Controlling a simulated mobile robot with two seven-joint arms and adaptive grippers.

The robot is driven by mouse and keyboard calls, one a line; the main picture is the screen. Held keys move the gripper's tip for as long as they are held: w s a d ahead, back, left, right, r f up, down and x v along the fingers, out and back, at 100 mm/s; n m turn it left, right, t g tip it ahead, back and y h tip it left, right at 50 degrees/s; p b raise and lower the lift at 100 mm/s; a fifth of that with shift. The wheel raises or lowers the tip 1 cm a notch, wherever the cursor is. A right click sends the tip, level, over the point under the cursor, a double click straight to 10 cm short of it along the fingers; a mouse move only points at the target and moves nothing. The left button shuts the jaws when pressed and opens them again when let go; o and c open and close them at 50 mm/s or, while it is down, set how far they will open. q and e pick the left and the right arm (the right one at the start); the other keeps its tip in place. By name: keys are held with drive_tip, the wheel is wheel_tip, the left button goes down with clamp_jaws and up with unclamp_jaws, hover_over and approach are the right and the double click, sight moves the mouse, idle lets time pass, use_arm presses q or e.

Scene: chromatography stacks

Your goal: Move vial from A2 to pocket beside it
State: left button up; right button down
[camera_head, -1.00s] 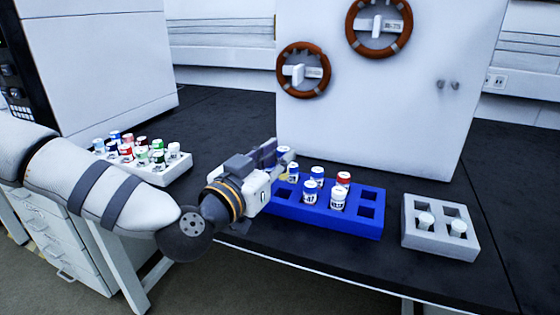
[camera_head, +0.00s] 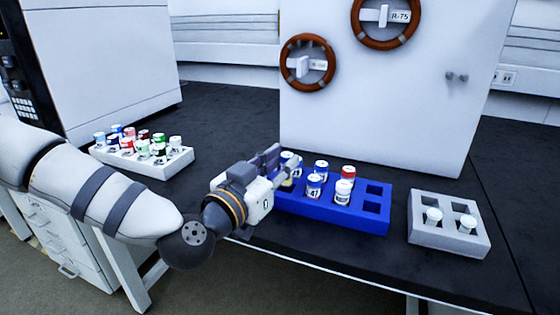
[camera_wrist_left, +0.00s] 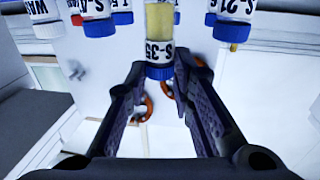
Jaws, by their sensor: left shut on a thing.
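My left gripper (camera_head: 280,161) is at the left end of the blue rack (camera_head: 340,218) and is shut on a vial (camera_head: 287,157). In the left wrist view this vial has a blue cap (camera_wrist_left: 159,73), yellowish contents and a label reading S-35. It sits between the fingertips (camera_wrist_left: 160,82), near its cap. It looks roughly upright, low over or in the rack; I cannot tell whether it touches the bottom. The gripper hides the rack's left pockets, so A2 and the pocket beside it are not clear. My right gripper is not in view.
Other vials stand close by in the rack, including a red-capped one (camera_head: 348,171) and a blue-capped one (camera_head: 314,180). The rack's right-end pockets (camera_head: 371,198) are empty. A grey rack (camera_head: 448,237) with two white-capped vials stands right. A crowded white rack (camera_head: 160,170) stands left.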

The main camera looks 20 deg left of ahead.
sight(280, 194)
use_arm(q)
drive_tip(key=shift+r, duration=0.1)
drive_tip(key=shift+f, duration=0.25)
drive_tip(key=shift+f+b, duration=0.35)
drive_tip(key=shift+f, duration=0.7)
drive_tip(key=shift+f, duration=0.45)
